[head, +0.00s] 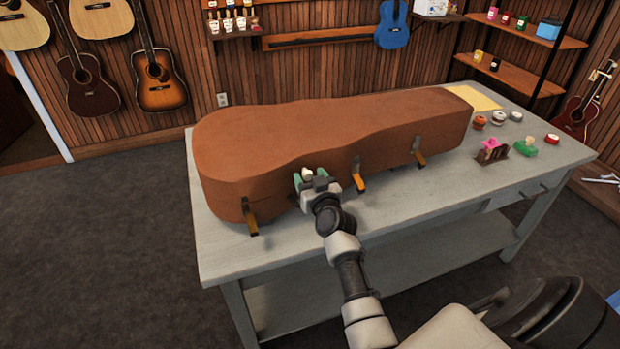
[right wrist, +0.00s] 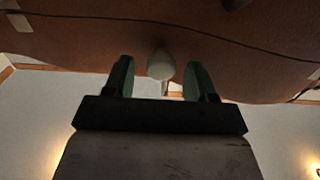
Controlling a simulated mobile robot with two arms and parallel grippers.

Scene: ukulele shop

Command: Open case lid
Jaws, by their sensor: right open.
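The brown guitar case (head: 320,125) lies on the grey table with its lid down. Three latches show along its near side: one at the left (head: 250,217), one near the middle (head: 358,175) and one at the right (head: 418,150). Their tabs hang down and stick outward. My right gripper (head: 309,176) is at the near side of the case, left of the middle latch. It is open, its green fingers either side of a pale rounded knob (right wrist: 160,65) below the case's seam line (right wrist: 210,30). Whether they touch it is unclear. My left gripper is out of view.
The grey table (head: 270,262) has bare room along its front. Small jars (head: 499,117), a dark rack with a pink item (head: 491,151) and a green item (head: 525,147) stand at its right. A yellow sheet (head: 473,98) lies behind.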

